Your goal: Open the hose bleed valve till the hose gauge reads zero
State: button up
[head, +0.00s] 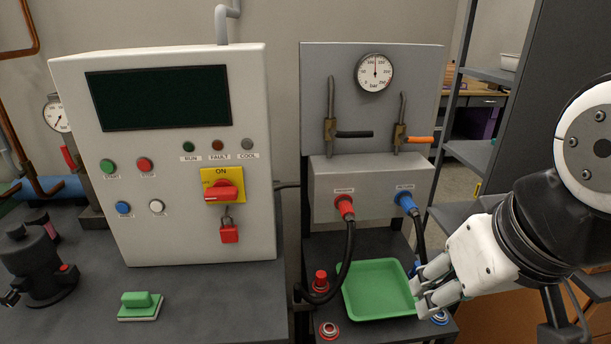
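The hose gauge (375,73) is a round white dial marked bar on the grey panel; its needle points nearly straight up, well off zero. Below it are two brass valves with horizontal levers: one with a black handle (354,134) at left, one with an orange handle (420,140) at right. I cannot read which is the bleed valve. My gripper (419,297) is at the lower right, well below both levers, by the right edge of the green tray. Its fingers look apart with nothing between them.
A red-ended hose (345,207) and a blue-ended hose (408,204) plug into the box below the valves. The green tray (376,312) lies on the dark shelf beside a red cap (320,280). A control cabinet (90,180) stands left; a rack (487,75) is at right.

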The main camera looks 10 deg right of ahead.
aim_at(404, 139)
jog(key=i+l, duration=0.3)
jog(key=l, duration=0.15)
jog(key=i+l, duration=0.3)
jog(key=l, duration=0.2)
